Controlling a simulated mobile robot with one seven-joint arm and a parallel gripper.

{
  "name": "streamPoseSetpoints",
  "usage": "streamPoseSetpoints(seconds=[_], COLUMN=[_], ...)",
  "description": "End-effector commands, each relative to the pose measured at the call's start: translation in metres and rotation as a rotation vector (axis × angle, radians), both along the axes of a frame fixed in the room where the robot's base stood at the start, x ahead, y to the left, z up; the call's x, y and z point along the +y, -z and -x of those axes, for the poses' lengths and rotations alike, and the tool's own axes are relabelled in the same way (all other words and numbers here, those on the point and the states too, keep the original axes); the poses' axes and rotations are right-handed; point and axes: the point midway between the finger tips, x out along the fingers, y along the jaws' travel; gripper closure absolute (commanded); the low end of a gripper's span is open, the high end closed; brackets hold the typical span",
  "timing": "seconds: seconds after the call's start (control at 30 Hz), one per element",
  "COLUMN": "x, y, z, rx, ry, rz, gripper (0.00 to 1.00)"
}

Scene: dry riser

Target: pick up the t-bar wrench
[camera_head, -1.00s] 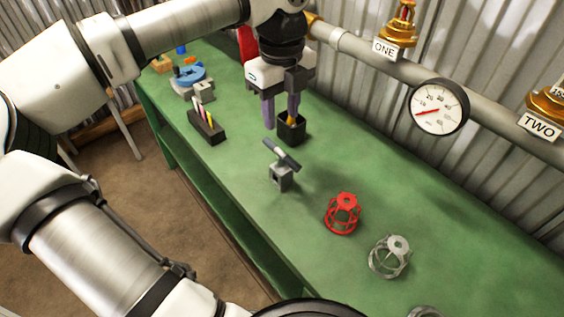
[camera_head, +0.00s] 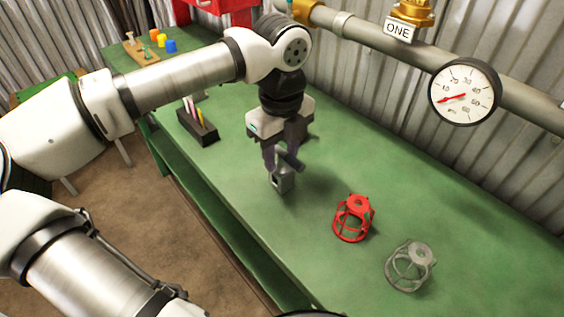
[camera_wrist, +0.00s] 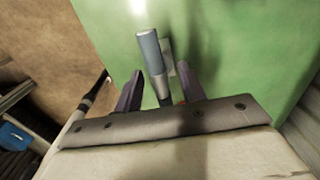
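The t-bar wrench shows in the head view as a dark grey bar (camera_head: 289,160) on a small grey block stand (camera_head: 282,182) on the green bench. In the wrist view its bar (camera_wrist: 150,52) has a lighter far end and runs back between my fingers. My gripper (camera_head: 278,155) points down at the wrench, its fingers partly hidden behind the bar in the head view. In the wrist view my gripper (camera_wrist: 160,80) is open, one finger on each side of the bar with gaps. I cannot tell whether the fingertips are at bar height.
A red cage-like piece (camera_head: 353,217) and a grey one (camera_head: 410,266) stand to the right on the green bench (camera_head: 460,215). A black holder (camera_head: 198,127) with coloured sticks stands to the left. A pipe with a pressure gauge (camera_head: 465,92) runs along the corrugated wall.

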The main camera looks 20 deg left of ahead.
Motion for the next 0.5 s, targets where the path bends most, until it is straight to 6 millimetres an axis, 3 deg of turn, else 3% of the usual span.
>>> streamPoseSetpoints(seconds=[0.07,0.37,0.5], x=[-0.0001,-0.0001,-0.0001], y=[-0.0004,-0.0005,-0.0005], z=[-0.0001,-0.0001,-0.0001], rx=[0.0,0.0,0.0], ry=[0.0,0.001,0.001], rz=[0.0,0.0,0.0], gripper=[0.61,1.0,1.0])
